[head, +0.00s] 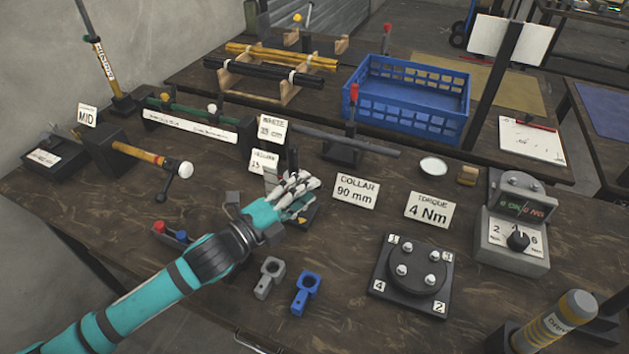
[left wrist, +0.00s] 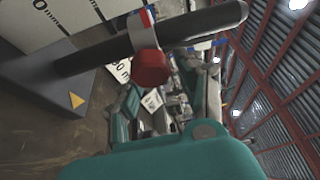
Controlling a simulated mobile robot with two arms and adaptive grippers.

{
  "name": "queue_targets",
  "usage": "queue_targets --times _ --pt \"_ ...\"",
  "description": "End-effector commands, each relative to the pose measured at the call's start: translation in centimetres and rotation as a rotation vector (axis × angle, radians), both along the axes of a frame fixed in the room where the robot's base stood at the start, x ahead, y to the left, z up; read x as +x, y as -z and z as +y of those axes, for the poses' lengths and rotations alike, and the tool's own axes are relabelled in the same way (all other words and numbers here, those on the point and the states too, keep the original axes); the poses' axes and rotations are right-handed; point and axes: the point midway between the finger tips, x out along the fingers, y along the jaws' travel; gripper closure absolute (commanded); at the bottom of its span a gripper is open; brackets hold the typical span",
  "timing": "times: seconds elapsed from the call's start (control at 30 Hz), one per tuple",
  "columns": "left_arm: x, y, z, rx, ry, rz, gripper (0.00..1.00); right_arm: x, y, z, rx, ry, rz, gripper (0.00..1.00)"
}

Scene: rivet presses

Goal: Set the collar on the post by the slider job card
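In the left wrist view a dark post (left wrist: 205,28) rises from a grey base (left wrist: 60,100) with a yellow triangle. The "COLLAR 90 mm" card (head: 356,190) stands just right of the gripper. My right gripper is out of view.
A grey clamp (head: 269,278) and a blue clamp (head: 305,293) lie in front. A numbered plate with pegs (head: 412,277), a "TORQUE 4 Nm" card (head: 429,209) and a dial box (head: 515,235) are to the right. Rail fixtures and a blue crate (head: 408,97) stand behind.

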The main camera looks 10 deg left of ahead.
Motion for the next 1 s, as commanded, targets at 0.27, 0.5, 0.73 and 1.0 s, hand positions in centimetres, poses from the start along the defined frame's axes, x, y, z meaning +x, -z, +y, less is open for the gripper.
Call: queue_targets --times 0.27,0.5,0.73,1.0 --pt "2.4 0.0 -1.6 -0.001 0.000 0.000 0.62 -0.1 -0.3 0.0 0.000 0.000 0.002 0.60" --pt "2.6 0.0 -1.7 0.000 0.000 0.000 0.62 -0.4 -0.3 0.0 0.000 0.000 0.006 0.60" --pt "2.6 0.0 -1.7 0.000 0.000 0.000 0.82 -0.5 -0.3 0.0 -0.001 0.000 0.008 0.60" --pt "2.6 0.0 -1.7 0.000 0.000 0.000 1.00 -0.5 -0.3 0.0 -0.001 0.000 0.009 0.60"
